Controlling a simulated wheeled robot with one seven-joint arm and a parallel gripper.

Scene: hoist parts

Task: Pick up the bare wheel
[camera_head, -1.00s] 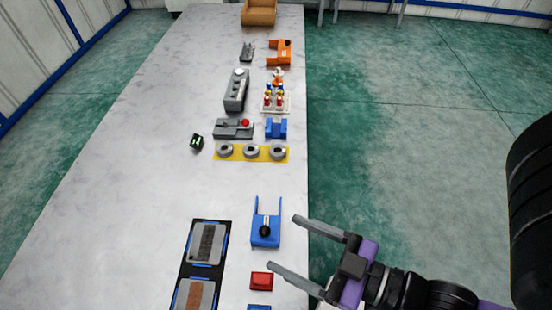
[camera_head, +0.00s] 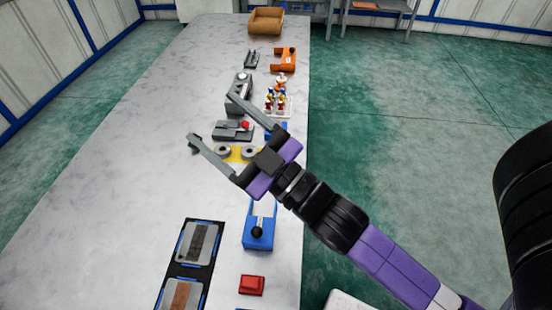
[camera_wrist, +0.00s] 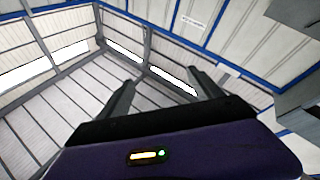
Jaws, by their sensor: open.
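Grey ring-shaped wheels lie on a yellow mat (camera_head: 236,156) on the long table. In the head view I see a left wheel (camera_head: 222,151) and a middle wheel (camera_head: 249,152). The right end of the mat is hidden behind my gripper. I cannot tell which wheel is the bare one. My gripper (camera_head: 210,118) is open and empty. In the head view it overlaps the wheels and the grey parts behind them, apparently raised above the table. In the wrist view its fingers (camera_wrist: 160,80) stand apart with only walls and roof beyond.
Behind are a grey block with a red knob (camera_head: 233,130), a rack of colourful pieces (camera_head: 279,102), an orange bracket (camera_head: 284,60) and a brown bin (camera_head: 266,20). Nearer stand a blue fixture (camera_head: 259,230), a red block (camera_head: 252,284) and a dark tray (camera_head: 188,265). The table's left side is clear.

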